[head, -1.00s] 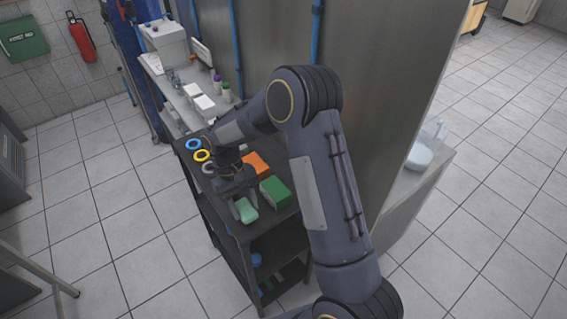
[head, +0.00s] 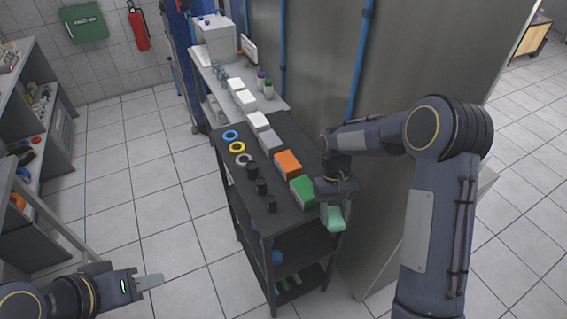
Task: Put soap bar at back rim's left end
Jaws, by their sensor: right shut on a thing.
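The mint-green soap bar (head: 336,220) is in my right gripper (head: 331,205). My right gripper is shut on it, with the jaws covering its upper part. The bar is at the near right corner of the dark rack's (head: 285,219) top, just right of the green box (head: 302,191). I cannot tell whether it touches the rack or hangs above it. My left gripper (head: 149,282) is at the lower left, away from the rack, over the floor. Its jaw opening cannot be made out.
The rack top also bears an orange box (head: 288,163), a grey box (head: 270,140), blue (head: 231,136), yellow (head: 237,148) and grey rings, and several small black cylinders. A grey wall panel (head: 310,80) stands right behind it. A shelf unit (head: 45,130) stands at the left.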

